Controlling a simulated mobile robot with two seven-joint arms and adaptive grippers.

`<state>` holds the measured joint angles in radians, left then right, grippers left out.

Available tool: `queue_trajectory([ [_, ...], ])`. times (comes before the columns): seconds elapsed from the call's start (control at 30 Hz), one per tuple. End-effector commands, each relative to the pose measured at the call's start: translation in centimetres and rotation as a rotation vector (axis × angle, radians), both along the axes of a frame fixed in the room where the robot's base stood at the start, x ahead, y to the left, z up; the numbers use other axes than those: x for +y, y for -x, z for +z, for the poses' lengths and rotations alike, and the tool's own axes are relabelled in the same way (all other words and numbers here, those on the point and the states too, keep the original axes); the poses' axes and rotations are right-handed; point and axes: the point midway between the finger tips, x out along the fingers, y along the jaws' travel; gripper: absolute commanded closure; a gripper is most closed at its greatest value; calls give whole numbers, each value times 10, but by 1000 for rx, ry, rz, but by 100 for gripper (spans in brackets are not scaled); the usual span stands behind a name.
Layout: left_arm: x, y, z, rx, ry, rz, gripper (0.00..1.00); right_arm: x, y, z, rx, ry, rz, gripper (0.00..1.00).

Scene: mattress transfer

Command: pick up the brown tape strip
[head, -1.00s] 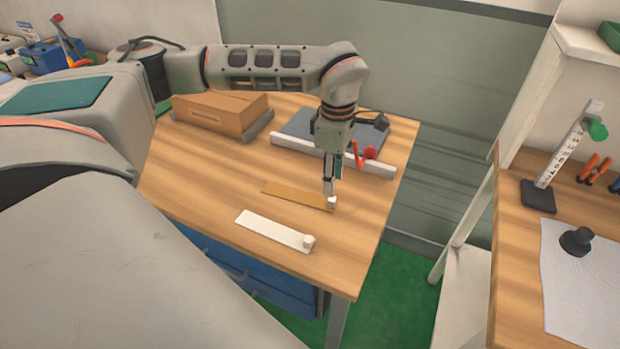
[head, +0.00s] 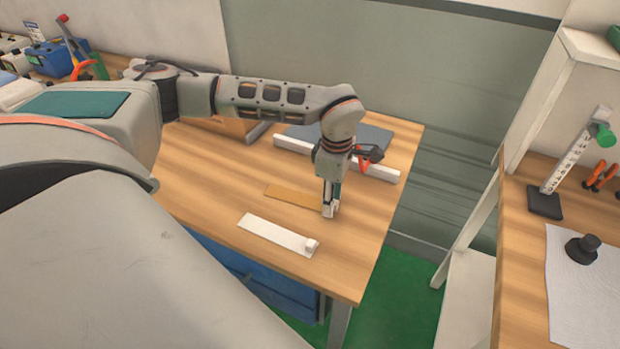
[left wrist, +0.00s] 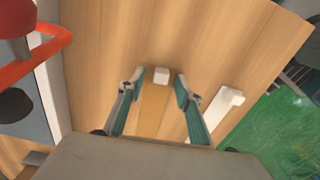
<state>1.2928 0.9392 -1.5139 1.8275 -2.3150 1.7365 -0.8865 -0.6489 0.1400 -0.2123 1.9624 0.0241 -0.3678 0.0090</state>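The brown tape strip (head: 293,195) lies flat on the wooden table. Its right end is hidden by my left gripper (head: 330,211) in the head view. In the left wrist view the brown strip (left wrist: 153,115) runs between the two fingers, with a white block (left wrist: 161,76) at its far end. My left gripper (left wrist: 157,88) is open, one finger on each side of the strip, and holds nothing. Whether its tips touch the table is unclear. My right gripper is in neither view.
A white strip (head: 270,234) with a white end block lies parallel, nearer the table's front edge. A white bar (head: 382,173) and a dark grey plate (head: 375,137) lie behind the gripper. Another wooden bench (head: 520,250) stands at the right.

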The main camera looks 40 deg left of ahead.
Motion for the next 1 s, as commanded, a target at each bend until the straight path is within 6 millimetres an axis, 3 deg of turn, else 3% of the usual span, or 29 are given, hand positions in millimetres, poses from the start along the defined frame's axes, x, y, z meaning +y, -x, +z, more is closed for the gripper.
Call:
queue_trajectory([
  [0.1,0,0,0,0,0,0,68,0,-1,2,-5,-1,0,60],
  [0.2,0,0,0,0,0,0,93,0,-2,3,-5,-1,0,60],
  [0.23,0,0,0,0,0,0,95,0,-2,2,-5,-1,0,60],
  [0.73,0,0,9,-1,1,1,95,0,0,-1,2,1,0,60],
  [0.87,0,-1,24,-3,1,1,95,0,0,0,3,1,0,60],
  [1.0,0,-2,52,-5,0,0,95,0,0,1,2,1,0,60],
])
